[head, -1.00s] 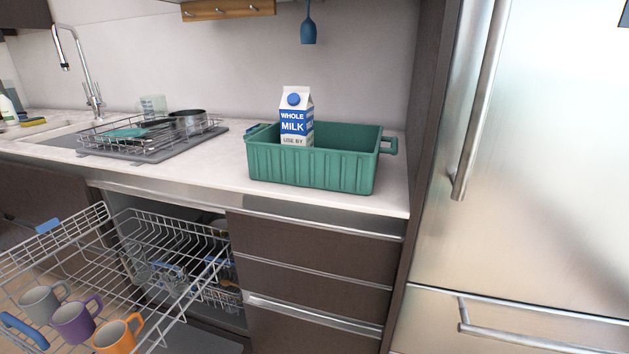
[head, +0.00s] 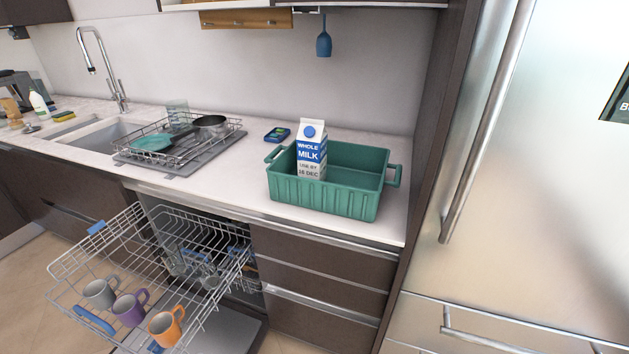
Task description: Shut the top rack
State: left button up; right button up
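The top rack (head: 75,268) of the dishwasher is a grey wire basket with blue clips, at the lower left of the head view. It is pulled far out of the dishwasher opening, with its back part still inside. A grey mug (head: 101,292), a purple mug (head: 130,309) and an orange mug (head: 166,327) stand at its front. Glassware shows farther back, partly hidden by wires. The open dishwasher door (head: 232,331) lies low beneath the rack. Neither of my grippers is in view.
A green crate (head: 322,197) with a milk carton (head: 311,150) stands on the counter (head: 235,190). A dish drainer (head: 180,142) sits left of it, by the sink (head: 105,135). Drawers (head: 320,262) and a steel fridge (head: 510,190) stand right of the dishwasher. Floor (head: 35,310) shows at left.

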aim_at(77, 309)
jog(key=u, duration=1.35)
